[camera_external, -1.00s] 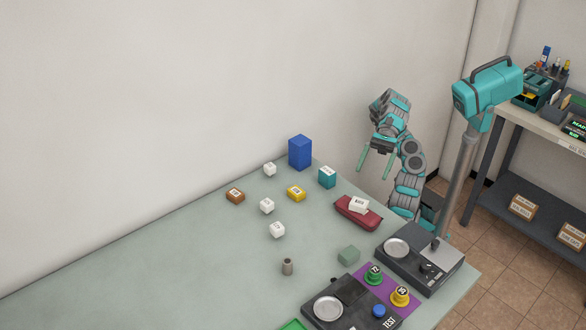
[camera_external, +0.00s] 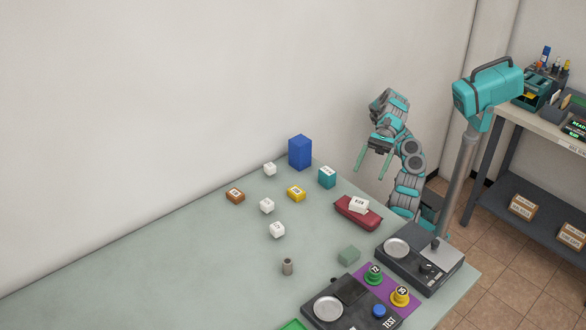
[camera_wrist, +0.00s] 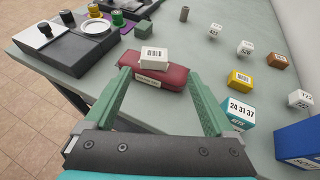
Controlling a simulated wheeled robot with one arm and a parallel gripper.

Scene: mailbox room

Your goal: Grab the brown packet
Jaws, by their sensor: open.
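The brown packet (camera_external: 235,196) is a small block with a white label on top. It lies on the table left of the yellow block. In the wrist view the brown packet (camera_wrist: 277,60) is at the upper right, beyond the yellow block. My gripper (camera_external: 372,166) is open and empty, held above the right end of the table, well apart from the packet. In the wrist view the open fingers of my gripper (camera_wrist: 160,88) frame a dark red case.
The red case (camera_external: 352,217) carries a white block (camera_external: 359,204). A yellow block (camera_external: 297,193), teal block (camera_external: 327,177), blue box (camera_external: 300,152) and several white cubes (camera_external: 277,230) stand around. Scales (camera_external: 420,262) fill the near right. The table's left is clear.

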